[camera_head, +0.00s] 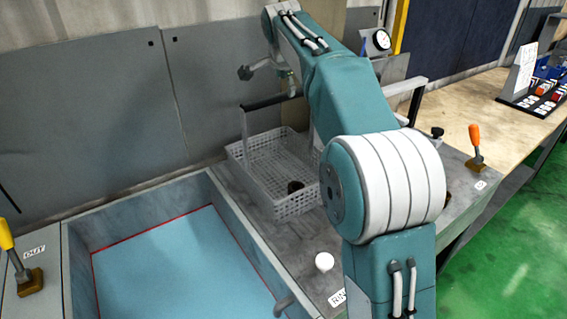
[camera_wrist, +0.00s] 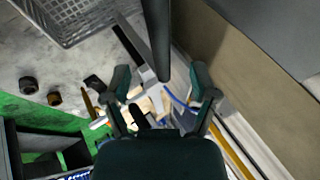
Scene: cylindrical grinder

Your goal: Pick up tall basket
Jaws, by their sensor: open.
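The tall basket (camera_head: 262,166) is a light grey mesh tray with a raised handle, standing on the grey worktop beside the blue-floored basin. Its dark handle bar (camera_head: 270,102) runs across above the tray. A dark round part lies in the basket. In the wrist view the mesh basket (camera_wrist: 75,12) shows at the upper left. My gripper (camera_wrist: 160,72) is open, with a dark bar (camera_wrist: 155,40), apparently the handle, lying between its fingers in the picture. Contact cannot be told. In the head view my arm covers the basket's right side, and the gripper is hard to make out.
A wall panel (camera_head: 90,110) stands close behind the basket. A blue-floored basin (camera_head: 185,270) lies at front left. A dial gauge (camera_head: 381,40) stands behind my arm.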

